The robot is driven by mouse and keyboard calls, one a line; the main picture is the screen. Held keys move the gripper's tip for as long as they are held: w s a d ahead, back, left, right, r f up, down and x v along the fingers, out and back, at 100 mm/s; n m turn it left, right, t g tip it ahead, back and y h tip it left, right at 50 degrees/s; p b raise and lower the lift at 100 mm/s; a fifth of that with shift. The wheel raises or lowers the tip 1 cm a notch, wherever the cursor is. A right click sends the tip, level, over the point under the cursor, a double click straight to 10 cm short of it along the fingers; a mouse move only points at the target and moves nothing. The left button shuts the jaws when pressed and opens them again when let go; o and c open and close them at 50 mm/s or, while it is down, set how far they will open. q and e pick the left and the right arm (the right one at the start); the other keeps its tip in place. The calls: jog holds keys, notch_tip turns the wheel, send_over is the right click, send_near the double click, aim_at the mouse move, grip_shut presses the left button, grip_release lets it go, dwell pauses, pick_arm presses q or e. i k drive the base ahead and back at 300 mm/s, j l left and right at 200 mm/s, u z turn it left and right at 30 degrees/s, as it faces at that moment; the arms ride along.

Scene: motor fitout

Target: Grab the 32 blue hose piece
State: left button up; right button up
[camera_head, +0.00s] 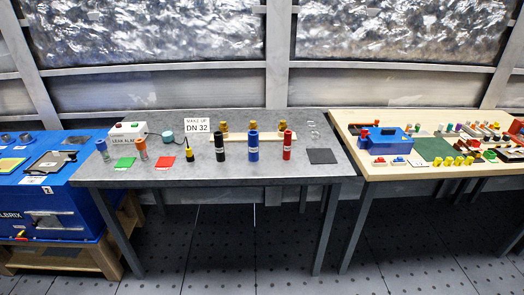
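A blue hose piece (253,145) stands upright on the grey table (330,175), near the middle of its front half. It has a pale label band, too small to read. A black hose piece (219,147) stands to its left and a red hose piece (287,145) to its right, both upright and apart from it. A white sign (198,126) behind reads "MAKE UP DN 32". Neither of my grippers is in view.
Brass fittings on a wooden strip (238,138) stand behind the hose pieces. A blue machine (60,205) is left, a crowded wooden table (385,172) right. The grey table's front edge is clear.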

aim_at(253, 146)
jog(key=i, duration=1.35)
